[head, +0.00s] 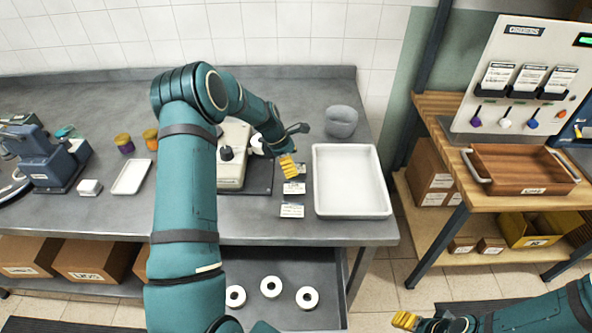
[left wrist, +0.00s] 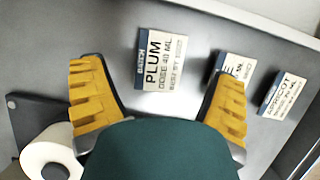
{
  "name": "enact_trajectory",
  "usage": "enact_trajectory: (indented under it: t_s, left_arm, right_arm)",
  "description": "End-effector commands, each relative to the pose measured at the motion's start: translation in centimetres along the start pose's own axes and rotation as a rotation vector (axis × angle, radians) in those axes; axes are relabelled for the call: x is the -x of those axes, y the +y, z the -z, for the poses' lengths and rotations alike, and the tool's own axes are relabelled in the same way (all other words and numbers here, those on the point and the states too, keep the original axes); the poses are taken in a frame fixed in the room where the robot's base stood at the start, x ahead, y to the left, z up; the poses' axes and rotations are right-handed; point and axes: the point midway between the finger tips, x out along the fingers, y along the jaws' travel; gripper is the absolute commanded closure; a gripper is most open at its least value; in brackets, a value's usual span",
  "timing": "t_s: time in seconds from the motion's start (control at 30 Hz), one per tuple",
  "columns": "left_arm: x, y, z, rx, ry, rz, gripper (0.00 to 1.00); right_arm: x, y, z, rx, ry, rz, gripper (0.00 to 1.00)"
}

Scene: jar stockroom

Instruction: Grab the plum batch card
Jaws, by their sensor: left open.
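The plum batch card (left wrist: 160,60) is a white label with a blue edge, lying on the grey bench in the left wrist view. It lies beyond the gap between the open yellow fingers of my left gripper (head: 289,168), touching neither. In the head view the left gripper is over the far end of the card row and partly hides the farthest card (head: 304,169). A middle card (left wrist: 234,68), its name mostly hidden by a finger, and an apricot card (left wrist: 283,95) lie to the right. My right gripper (head: 405,320) is low at the bottom right; its opening is unclear.
A white tray (head: 352,208) lies just right of the cards, with a grey bowl (head: 341,121) behind it. A cream machine (head: 232,160) on a dark plate stands to the left. A wooden crate (head: 525,165) sits on the right-hand shelf.

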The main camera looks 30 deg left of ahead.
Motion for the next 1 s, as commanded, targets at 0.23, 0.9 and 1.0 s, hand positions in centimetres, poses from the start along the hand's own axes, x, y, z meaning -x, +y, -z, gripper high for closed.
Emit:
enact_trajectory:
  t_s: [0.23, 0.9, 1.0]
  left_arm:
    - [-2.1, 0.0, 0.1, 0.001, 0.0, 0.0, 0.13]
    - [-1.7, 0.1, -0.1, 0.0, 0.0, -0.001, 0.86]
    - [-0.8, 0.1, -0.5, 0.0, 0.0, -0.002, 0.86]
  right_arm:
    - [-0.2, 0.1, -0.1, 0.001, -0.002, 0.0, 0.36]
    - [-0.1, 0.1, -0.1, 0.0, -0.002, 0.0, 0.36]
    - [0.0, 0.0, 0.0, 0.0, -0.001, 0.0, 0.36]
